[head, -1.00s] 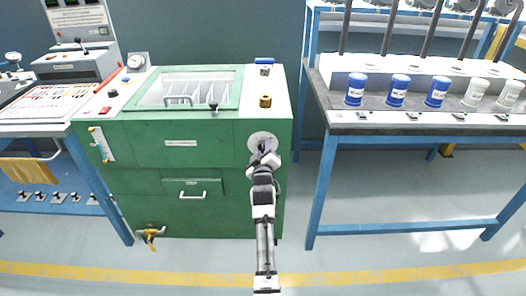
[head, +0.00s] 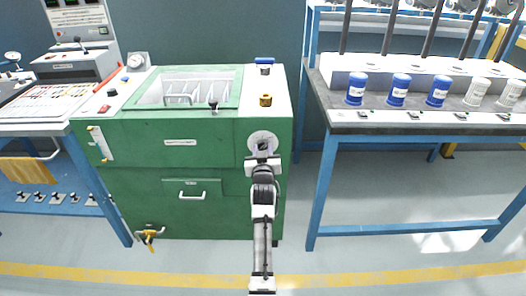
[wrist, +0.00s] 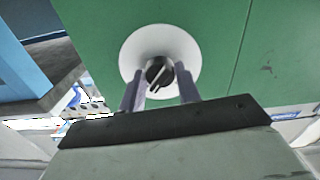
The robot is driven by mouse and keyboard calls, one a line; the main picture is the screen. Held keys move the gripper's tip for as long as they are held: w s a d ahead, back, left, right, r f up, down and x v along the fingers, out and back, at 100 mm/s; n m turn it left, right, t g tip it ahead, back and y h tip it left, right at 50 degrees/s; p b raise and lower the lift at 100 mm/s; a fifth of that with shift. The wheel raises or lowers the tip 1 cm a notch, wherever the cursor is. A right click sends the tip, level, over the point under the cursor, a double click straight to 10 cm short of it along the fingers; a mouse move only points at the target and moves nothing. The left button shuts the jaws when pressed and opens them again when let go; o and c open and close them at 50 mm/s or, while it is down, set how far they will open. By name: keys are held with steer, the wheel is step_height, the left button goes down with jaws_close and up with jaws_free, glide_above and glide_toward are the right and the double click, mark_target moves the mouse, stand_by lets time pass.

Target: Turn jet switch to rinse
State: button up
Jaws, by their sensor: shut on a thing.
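The jet switch is a black knob (wrist: 158,72) with a white pointer line, on a round white plate (wrist: 188,48) on the green machine's front. In the wrist view the line slants from lower left to upper right. In the head view the plate (head: 262,139) is at the machine's upper right, with its lower part hidden by my gripper (head: 263,155). In the wrist view my gripper (wrist: 160,86) has one finger on each side of the knob and is shut on it. I cannot read any position labels on the plate.
The green machine (head: 140,190) has a glass-covered basin on top and a drawer handle (head: 191,190) left of my arm. A blue-framed bench (head: 415,126) with several blue and white canisters stands to the right. The floor between them is clear.

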steer(key=shift+m, duration=0.7)
steer(key=o, duration=1)
steer(key=shift+s, duration=0.1)
steer(key=s+b, duration=0.1)
steer(key=s, duration=1.2)
steer(key=shift+s, duration=0.35)
